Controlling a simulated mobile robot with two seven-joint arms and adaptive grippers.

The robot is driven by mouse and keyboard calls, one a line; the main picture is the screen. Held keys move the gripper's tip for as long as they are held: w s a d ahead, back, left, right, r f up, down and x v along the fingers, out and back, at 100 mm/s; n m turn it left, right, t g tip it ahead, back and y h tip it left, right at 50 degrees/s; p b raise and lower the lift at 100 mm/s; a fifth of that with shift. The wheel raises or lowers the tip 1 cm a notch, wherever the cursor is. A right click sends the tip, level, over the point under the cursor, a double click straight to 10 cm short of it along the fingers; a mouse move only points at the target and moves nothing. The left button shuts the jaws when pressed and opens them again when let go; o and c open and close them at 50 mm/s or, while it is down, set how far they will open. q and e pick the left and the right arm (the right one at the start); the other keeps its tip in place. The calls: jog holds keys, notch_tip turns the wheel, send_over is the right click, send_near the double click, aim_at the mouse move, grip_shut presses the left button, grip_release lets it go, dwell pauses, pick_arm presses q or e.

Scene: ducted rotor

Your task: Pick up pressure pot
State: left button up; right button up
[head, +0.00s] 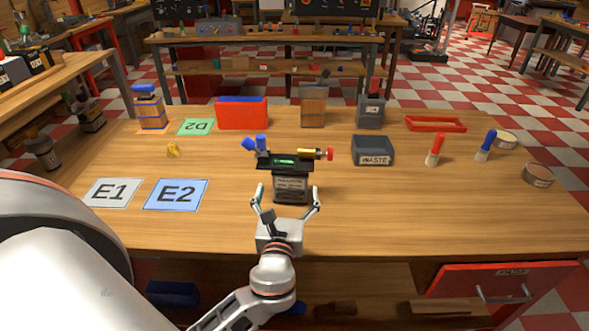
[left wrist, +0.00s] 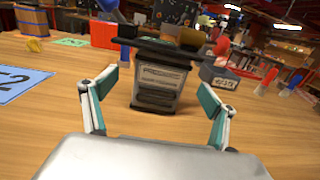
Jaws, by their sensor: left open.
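The pressure pot (head: 290,185) looks to be the dark container standing upright mid-table, with a dark flat top that carries blue parts on the left and a yellow and red fitting on the right. Its labelled front also shows in the left wrist view (left wrist: 158,85). My left gripper (head: 288,192) is open in front of it, fingers spread toward either side of its body. In the left wrist view the fingers (left wrist: 160,85) stand apart with the pot beyond and between them. I cannot tell whether either finger touches it. My right gripper is not in view.
A grey WASTE bin (head: 372,150) stands right of the pot. Red-and-white (head: 435,150) and blue-and-white (head: 486,146) tools stand further right. The E1 (head: 112,193) and E2 (head: 176,194) mats lie left. A small yellow piece (head: 173,150) lies behind them. The front right tabletop is clear.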

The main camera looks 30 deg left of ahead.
aim_at(291, 173)
pick_arm(q)
jog(key=shift+r+x, duration=0.2)
jog(key=shift+x, duration=0.8)
jog(key=x, duration=0.5)
jog(key=shift+w+f, duration=0.2)
jog(key=shift+w, duration=0.15)
jog(key=shift+r, duration=0.1)
jog(key=c, duration=1.6)
